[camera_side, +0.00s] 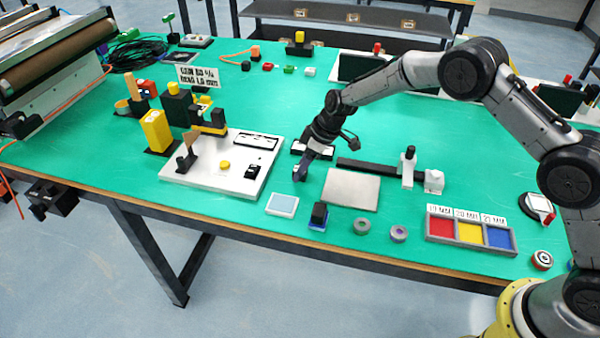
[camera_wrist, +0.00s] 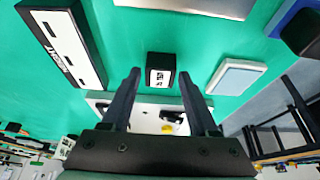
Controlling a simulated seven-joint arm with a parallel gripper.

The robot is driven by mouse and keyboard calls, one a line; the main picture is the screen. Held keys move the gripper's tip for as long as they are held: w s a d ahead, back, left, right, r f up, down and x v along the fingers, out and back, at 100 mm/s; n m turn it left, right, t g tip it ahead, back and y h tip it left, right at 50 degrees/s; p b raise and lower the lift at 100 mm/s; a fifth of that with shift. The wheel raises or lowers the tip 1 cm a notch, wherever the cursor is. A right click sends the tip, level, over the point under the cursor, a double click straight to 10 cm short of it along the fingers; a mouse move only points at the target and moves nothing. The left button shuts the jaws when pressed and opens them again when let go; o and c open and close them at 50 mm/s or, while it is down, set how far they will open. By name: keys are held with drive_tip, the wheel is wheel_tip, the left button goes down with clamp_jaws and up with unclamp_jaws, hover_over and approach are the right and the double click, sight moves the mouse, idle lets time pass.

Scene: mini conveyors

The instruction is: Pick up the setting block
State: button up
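A small black block with a white label (camera_wrist: 160,77), which I take for the setting block, sits on the green mat in the wrist view. Its label is too small to read. My gripper (camera_wrist: 158,76) is open, with one finger on each side of the block in the picture and visible gaps to both. It holds nothing. In the side view my gripper (camera_side: 300,174) points down low over the mat, just right of the white fixture board (camera_side: 215,180). There the block is hidden by the fingers or cannot be told from them.
A long black box with a white face (camera_wrist: 65,45) lies close by on the left in the wrist view. A pale blue pad (camera_wrist: 236,77) lies to the right. A grey metal plate (camera_side: 351,189) and a dark block on a blue base (camera_side: 319,216) are near in the side view.

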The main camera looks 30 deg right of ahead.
clamp_jaws()
drive_tip(key=shift+r, duration=0.1)
